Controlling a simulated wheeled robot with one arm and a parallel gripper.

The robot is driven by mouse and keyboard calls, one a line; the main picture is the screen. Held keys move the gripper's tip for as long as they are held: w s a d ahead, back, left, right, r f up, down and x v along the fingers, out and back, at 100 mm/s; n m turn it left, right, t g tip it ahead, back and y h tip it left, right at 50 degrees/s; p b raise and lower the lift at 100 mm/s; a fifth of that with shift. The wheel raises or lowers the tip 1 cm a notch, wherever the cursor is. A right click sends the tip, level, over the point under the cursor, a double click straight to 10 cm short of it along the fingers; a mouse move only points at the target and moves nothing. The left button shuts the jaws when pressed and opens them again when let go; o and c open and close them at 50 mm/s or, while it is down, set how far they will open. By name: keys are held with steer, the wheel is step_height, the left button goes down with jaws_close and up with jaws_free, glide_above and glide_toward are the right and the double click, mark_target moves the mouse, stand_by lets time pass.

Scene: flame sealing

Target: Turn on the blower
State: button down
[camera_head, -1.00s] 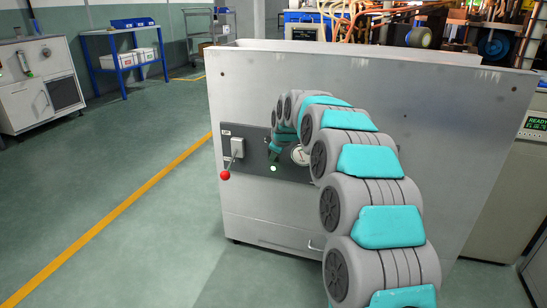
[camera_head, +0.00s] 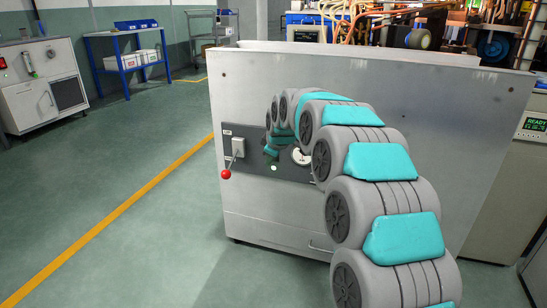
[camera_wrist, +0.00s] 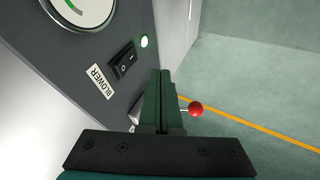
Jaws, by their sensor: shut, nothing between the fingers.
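The blower switch (camera_wrist: 124,60) is a black rocker marked O and I on the dark control panel (camera_wrist: 75,60), beside a white BLOWER label (camera_wrist: 100,82). I cannot tell surely which side is pressed in. In the head view my gripper (camera_head: 271,152) is in front of the panel, just above the lit lamp (camera_head: 273,168), and the switch is hidden.
A lever with a red ball (camera_head: 226,174) sticks out at the panel's left; the ball (camera_wrist: 195,108) is close beside my fingers in the wrist view. A round gauge (camera_head: 301,156) is on the panel's right. Open floor (camera_head: 120,220) lies left of the grey machine (camera_head: 430,110).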

steer(key=v, duration=0.9)
steer(key=shift+s+f+p, duration=0.2)
steer(key=shift+s+p, duration=0.1)
steer(key=shift+p, duration=0.05)
steer(key=s+d+f+m+g+p, duration=0.1)
steer(key=s+d+m+g+p, duration=0.2)
steer(key=s, duration=1.4)
steer(key=s+d+f+m+g+h+p, duration=0.1)
steer(key=s+d+m+g+p, duration=0.2)
steer(key=s, duration=1.4)
steer(key=s+d+f+m+g+h+p, duration=0.1)
steer(key=s+d+m, duration=0.6)
steer(key=s, duration=1)
steer(key=shift+d+f+g+p, duration=0.25)
steer(key=shift+d+g+p, duration=0.7)
steer(key=shift+p, duration=0.15)
steer(key=shift+s, duration=0.1)
